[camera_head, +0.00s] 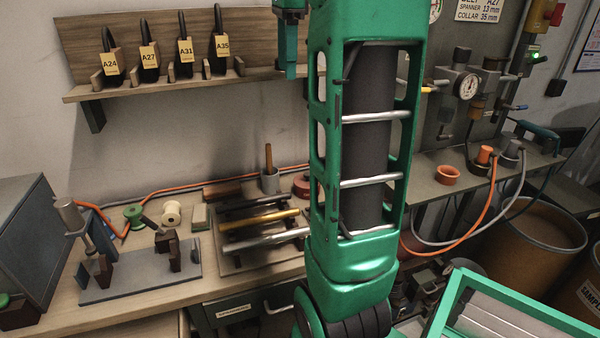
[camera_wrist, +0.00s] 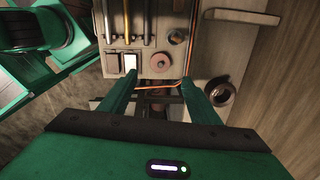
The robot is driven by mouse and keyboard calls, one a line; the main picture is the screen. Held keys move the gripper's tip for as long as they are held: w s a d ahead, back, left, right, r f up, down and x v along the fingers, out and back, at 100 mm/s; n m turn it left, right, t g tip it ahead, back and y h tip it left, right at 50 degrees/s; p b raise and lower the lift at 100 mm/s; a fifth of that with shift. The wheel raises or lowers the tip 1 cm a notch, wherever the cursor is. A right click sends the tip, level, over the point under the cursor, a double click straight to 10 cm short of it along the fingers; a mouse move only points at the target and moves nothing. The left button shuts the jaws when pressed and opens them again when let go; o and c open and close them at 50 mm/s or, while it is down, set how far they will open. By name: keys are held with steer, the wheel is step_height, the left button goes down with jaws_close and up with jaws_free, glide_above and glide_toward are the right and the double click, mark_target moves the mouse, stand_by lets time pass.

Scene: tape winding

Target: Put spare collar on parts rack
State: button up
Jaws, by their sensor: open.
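My gripper (camera_wrist: 158,80) is open, its two green fingers apart above the bench in the wrist view, with nothing clearly held between them. In the head view the arm covers much of the middle. A dark red ring-shaped piece (camera_head: 302,183) lies on the bench beside my arm, partly hidden; a reddish ring with a hole also shows in the wrist view (camera_wrist: 160,62). A flared orange ring (camera_head: 447,175) sits on the right-hand ledge. I cannot tell which is the spare collar. A rack of rods (camera_head: 232,262) lies on the bench; whether it is the parts rack is unclear.
A wall shelf (camera_head: 170,88) holds several tagged belts. A grey fixture plate (camera_head: 135,286), spools (camera_head: 172,213) and a cup (camera_head: 270,180) stand on the bench. Orange and grey hoses (camera_head: 478,228) hang at right above a drum (camera_head: 540,228). The bench's front edge is partly clear.

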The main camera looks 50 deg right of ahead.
steer(key=s+a+f+n, duration=0.5)
steer(key=s+f+n, duration=0.1)
steer(key=f, duration=0.3)
steer(key=s+a+f+n, duration=0.6)
steer(key=s+f, duration=0.1)
steer(key=f, duration=0.2)
steer(key=s+a+f+n, duration=0.6)
steer(key=f+n, duration=0.1)
steer(key=f, duration=0.2)
steer(key=shift+s+a+f+g+y, duration=0.15)
steer(key=shift+s+a+g+y, duration=0.05)
steer(key=shift+a+g+y, duration=0.1)
